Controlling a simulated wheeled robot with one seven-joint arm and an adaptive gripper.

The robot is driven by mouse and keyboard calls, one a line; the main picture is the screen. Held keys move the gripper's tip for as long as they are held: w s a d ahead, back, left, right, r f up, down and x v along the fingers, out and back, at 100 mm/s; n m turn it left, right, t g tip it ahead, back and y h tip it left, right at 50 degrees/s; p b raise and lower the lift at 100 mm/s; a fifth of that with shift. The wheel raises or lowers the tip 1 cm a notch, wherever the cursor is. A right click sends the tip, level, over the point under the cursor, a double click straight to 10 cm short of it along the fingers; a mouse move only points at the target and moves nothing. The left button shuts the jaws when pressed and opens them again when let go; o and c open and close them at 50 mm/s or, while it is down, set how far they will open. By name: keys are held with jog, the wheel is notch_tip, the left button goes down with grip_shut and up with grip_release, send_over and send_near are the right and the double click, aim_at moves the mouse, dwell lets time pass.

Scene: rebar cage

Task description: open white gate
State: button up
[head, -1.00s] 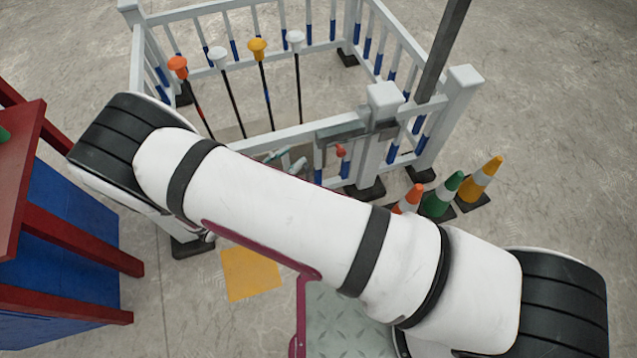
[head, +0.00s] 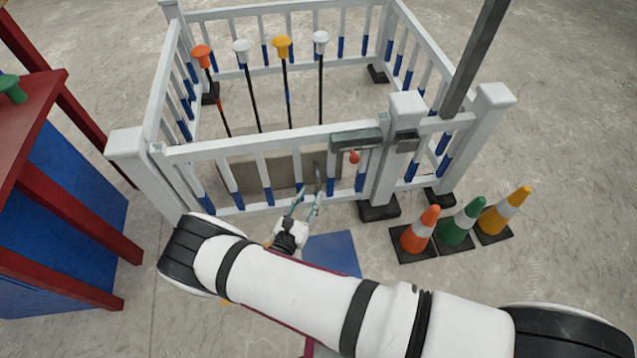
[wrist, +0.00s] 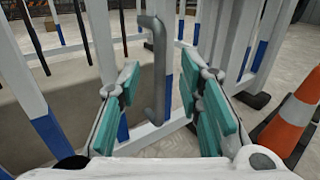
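The white gate (head: 230,147) is the front side of a white fence pen. It has blue-ended pickets and stands in line with the fence, apparently closed. A grey latch box (head: 357,142) with a red knob (head: 354,157) sits at its right end by the post. A grey upright handle (wrist: 157,70) is on the gate and also shows in the head view (head: 317,178). My gripper (wrist: 165,98) is open, its teal finger pads to either side of the handle in the wrist view. The handle appears between them without visible contact; I cannot tell the depth.
Orange (head: 420,230), green (head: 461,222) and yellow (head: 505,211) cones stand right of the gate. A red-and-blue stand (head: 70,190) is at the left. Several knobbed rods stand inside the pen. A blue floor plate (head: 333,250) lies before the gate.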

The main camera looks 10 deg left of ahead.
aim_at(317, 183)
jog(key=b+x, duration=0.1)
jog(key=x, duration=0.6)
jog(key=shift+b, duration=0.35)
jog(key=shift+c, duration=0.5)
grip_shut()
